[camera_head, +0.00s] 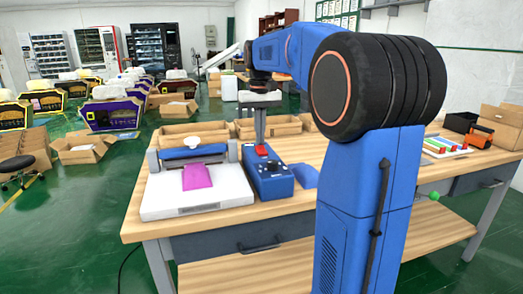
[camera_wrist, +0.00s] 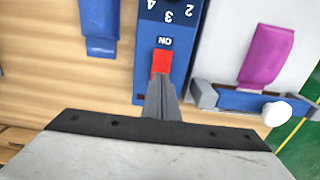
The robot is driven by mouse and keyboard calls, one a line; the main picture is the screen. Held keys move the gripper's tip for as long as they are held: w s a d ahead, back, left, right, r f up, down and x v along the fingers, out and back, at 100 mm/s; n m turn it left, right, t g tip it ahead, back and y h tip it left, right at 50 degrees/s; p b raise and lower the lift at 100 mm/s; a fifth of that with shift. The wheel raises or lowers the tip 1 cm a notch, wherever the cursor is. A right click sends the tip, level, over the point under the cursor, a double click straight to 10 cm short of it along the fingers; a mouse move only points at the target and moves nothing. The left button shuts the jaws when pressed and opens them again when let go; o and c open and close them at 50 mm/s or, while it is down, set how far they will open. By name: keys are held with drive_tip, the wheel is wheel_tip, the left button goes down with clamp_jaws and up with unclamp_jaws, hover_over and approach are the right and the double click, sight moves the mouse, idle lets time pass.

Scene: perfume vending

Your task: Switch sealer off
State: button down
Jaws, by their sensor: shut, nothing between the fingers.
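A blue control box (camera_head: 268,180) with a red switch (camera_head: 261,150) stands on the wooden table. In the wrist view the red switch (camera_wrist: 161,62) lies beside an "ON" label, with numbers further along the box (camera_wrist: 176,75). My gripper (camera_wrist: 160,84) is shut and empty. Its fingertips are right at the edge of the red switch, pointing down; I cannot tell if they touch. In the head view my gripper (camera_head: 260,142) stands upright above the switch. Beside the box is a white sealer (camera_head: 222,196) with a blue bar and a magenta pouch (camera_head: 197,176).
A blue object (camera_head: 304,176) lies on the other side of the box. Cardboard boxes (camera_head: 208,130) stand behind the sealer. A tray of coloured items (camera_head: 445,146) and an orange object (camera_head: 479,136) are at the right. The front table strip is clear.

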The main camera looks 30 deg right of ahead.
sight(260, 147)
drive_tip(key=shift+f, duration=0.75)
idle(1.0)
drive_tip(key=shift+r, duration=0.15)
wheel_tip(260, 147, up, 7)
idle(0.9)
idle(0.5)
